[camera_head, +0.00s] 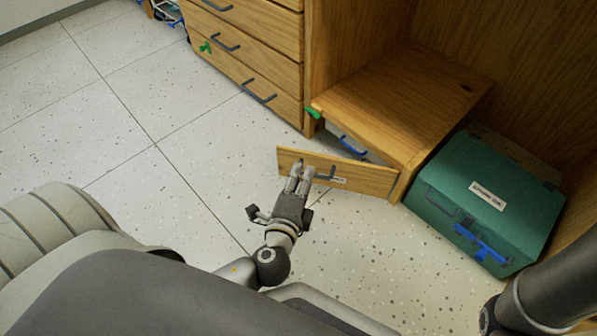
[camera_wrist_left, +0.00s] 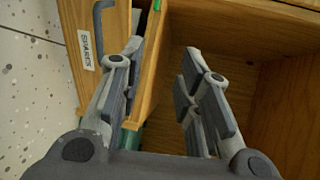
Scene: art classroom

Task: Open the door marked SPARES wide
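The small wooden door (camera_head: 365,179) at the bottom of the cabinet stands partly open, swung out from its right side. In the left wrist view its white SPARES label (camera_wrist_left: 86,51) and dark bar handle (camera_wrist_left: 101,32) show at the left. My left gripper (camera_head: 302,171) is at the door near its handle. In the left wrist view my left gripper (camera_wrist_left: 163,68) has its fingers apart. Contact cannot be told. My right gripper is out of view.
A green box (camera_head: 447,186) with a label and a blue latch stands right of the door. Wooden drawers (camera_head: 250,60) with dark handles stand to the left. A blue item (camera_head: 352,148) shows behind the door. The speckled floor (camera_head: 140,120) on the left is clear.

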